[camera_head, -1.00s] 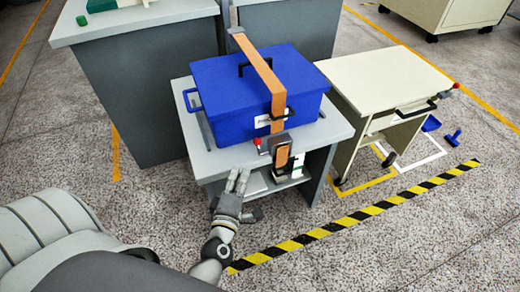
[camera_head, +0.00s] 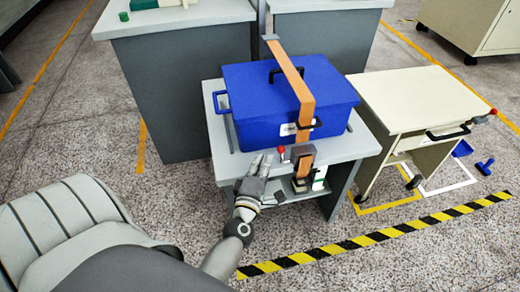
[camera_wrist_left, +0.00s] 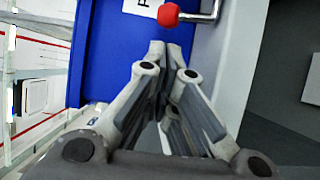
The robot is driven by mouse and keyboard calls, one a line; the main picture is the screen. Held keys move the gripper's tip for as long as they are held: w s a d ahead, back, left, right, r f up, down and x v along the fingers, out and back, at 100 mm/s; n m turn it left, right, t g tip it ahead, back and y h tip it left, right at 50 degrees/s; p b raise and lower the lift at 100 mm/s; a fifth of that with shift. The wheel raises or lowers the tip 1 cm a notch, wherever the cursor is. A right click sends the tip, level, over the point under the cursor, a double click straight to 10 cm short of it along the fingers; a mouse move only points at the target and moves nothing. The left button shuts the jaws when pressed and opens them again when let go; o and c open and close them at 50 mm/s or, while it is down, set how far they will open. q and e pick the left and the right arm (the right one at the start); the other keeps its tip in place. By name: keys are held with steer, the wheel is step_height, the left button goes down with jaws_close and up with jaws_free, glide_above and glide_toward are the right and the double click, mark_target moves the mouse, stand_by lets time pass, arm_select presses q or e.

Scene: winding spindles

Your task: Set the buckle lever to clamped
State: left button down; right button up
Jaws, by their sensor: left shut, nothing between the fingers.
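The buckle (camera_head: 302,153) is a dark block at the front edge of the grey table, with the orange strap (camera_head: 293,75) running down to it. Its lever carries a red knob (camera_head: 281,149) at the left end. In the left wrist view the red knob (camera_wrist_left: 168,14) sits on a metal rod at the top, just beyond my fingertips. My left gripper (camera_head: 264,157) is shut and empty, left of the knob and a little below it in the picture, and seems apart from it. My right gripper is out of view.
The strap crosses the blue lidded box (camera_head: 255,100) on the grey table (camera_head: 350,146). Small items stand on the shelf below the buckle. A cream cart (camera_head: 415,100) stands to the right. A yellow-black floor stripe (camera_head: 375,238) runs in front, with bare floor around it.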

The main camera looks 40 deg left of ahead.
mark_target(281, 155)
arm_select(q)
steer(key=x, duration=0.4)
steer(key=shift+w, duration=0.15)
steer(key=shift+w+a, duration=0.15)
steer(key=shift+w, duration=0.05)
